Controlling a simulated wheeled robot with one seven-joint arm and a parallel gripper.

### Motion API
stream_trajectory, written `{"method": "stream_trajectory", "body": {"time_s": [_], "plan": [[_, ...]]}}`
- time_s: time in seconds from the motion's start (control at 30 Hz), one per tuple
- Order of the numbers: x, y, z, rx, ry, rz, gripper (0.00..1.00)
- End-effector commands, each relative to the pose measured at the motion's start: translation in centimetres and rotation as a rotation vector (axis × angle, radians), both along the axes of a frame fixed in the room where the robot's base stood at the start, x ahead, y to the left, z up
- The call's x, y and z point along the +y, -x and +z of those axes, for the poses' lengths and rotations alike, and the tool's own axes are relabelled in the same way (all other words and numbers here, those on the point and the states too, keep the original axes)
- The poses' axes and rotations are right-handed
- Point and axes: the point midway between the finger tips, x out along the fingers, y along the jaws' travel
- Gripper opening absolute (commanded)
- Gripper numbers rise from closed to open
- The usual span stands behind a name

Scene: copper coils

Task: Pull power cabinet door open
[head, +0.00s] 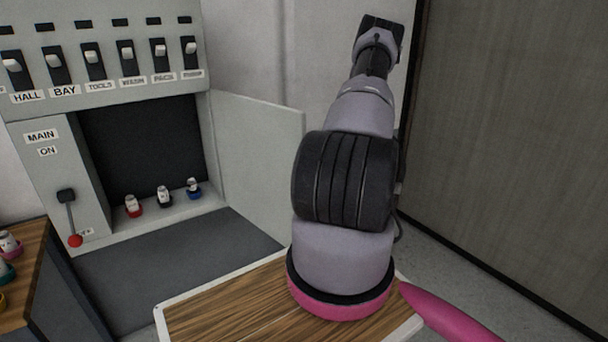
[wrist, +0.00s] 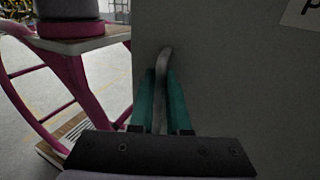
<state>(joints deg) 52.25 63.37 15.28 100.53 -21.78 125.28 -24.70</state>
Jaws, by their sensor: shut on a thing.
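The power cabinet (head: 52,125) stands at the left in the head view, with its dark recess uncovered. Its light grey door (head: 255,150) stands open, swung out to the right of the recess. The door's flat face fills the right of the wrist view (wrist: 225,85). My gripper (wrist: 161,88) has teal fingers shut on the curved grey door handle (wrist: 165,58). In the head view my arm rises in front of the wall right of the door; the fingers and handle cannot be seen there.
The recess holds red (head: 133,206), black (head: 164,197) and blue (head: 193,188) small pieces. A red-knobbed lever (head: 75,240) is at its left, and labelled switches (head: 92,60) are above. A wooden bench (head: 22,262) stands at lower left. A brown panel (head: 510,140) bounds the right.

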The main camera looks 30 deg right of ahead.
Motion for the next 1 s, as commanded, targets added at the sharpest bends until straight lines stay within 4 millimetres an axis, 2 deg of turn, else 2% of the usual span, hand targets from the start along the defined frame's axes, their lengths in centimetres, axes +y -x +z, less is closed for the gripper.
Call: {"method": "stream_trajectory", "body": {"time_s": [0.17,0.2,0.23,0.5,0.63,0.77,1.0], "plan": [[0.0,0.0,0.0,0.000,0.000,-0.001,0.00],[0.0,0.0,0.0,0.000,0.000,-0.001,0.22],[0.0,0.0,0.0,0.000,0.000,-0.001,0.27],[0.0,0.0,0.0,0.000,0.000,-0.001,0.27],[-0.7,-0.3,0.0,-0.002,-0.001,-0.002,0.27],[-2.6,-1.1,-0.1,-0.002,0.000,-0.003,0.27],[-7.1,-2.9,-0.1,-0.003,-0.001,-0.003,0.27]]}}
